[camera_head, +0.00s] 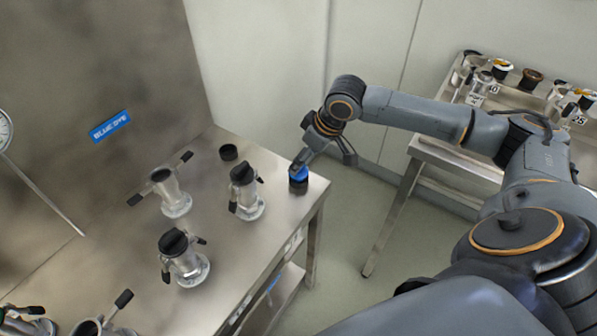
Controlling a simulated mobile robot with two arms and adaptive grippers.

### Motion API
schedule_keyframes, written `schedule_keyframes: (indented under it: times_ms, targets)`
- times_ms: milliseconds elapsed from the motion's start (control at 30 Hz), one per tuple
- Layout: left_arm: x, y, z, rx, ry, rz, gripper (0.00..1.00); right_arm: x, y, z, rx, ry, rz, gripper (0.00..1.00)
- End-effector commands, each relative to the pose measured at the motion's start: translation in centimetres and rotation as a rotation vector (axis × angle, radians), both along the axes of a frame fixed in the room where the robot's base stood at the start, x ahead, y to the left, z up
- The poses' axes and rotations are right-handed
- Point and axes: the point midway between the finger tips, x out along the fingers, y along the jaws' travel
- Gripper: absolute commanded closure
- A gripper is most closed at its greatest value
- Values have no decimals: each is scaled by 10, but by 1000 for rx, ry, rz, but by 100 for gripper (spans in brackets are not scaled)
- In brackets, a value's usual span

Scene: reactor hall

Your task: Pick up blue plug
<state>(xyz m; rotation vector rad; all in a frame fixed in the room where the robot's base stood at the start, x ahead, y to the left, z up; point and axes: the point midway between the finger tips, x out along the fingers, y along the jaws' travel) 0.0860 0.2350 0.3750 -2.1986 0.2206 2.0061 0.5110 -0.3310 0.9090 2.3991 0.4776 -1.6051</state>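The blue plug (299,175) sits at the right back corner of the steel table (222,266), with a dark part (298,188) below it. My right gripper (323,165) reaches over this corner from the right. Its fingers are spread. One fingertip is at the blue plug and partly covers it; the other hangs to the right, past the table edge. I cannot tell whether the fingertip touches the plug. My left gripper is out of view.
Several clear vessels with black caps and handles, such as this one (246,192), stand left of the plug. A black cap (228,152) lies behind them. A blue sign reading "BLUE DYE" (109,127) is on the steel wall. A second steel table (438,148) holds labelled vessels at right.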

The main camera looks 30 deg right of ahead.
Motion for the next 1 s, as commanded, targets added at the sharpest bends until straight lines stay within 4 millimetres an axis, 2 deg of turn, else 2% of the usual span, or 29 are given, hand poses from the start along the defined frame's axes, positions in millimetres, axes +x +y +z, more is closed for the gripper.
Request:
schedule_keyframes:
  times_ms: [167, 400, 700, 733, 767, 1000]
  targets:
    - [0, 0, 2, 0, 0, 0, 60, 4, 2, -13, 0, 2, 0, 24]
    - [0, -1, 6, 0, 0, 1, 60, 16, 7, -45, 0, 1, 0, 24]
    - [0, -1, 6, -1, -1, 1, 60, 19, 7, -52, -1, -2, 1, 24]
    - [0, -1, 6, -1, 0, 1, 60, 19, 7, -52, -1, -2, 1, 26]
    - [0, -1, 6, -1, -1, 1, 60, 19, 7, -52, -1, -2, 1, 32]
    - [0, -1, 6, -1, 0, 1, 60, 18, 7, -52, -2, -1, 1, 81]
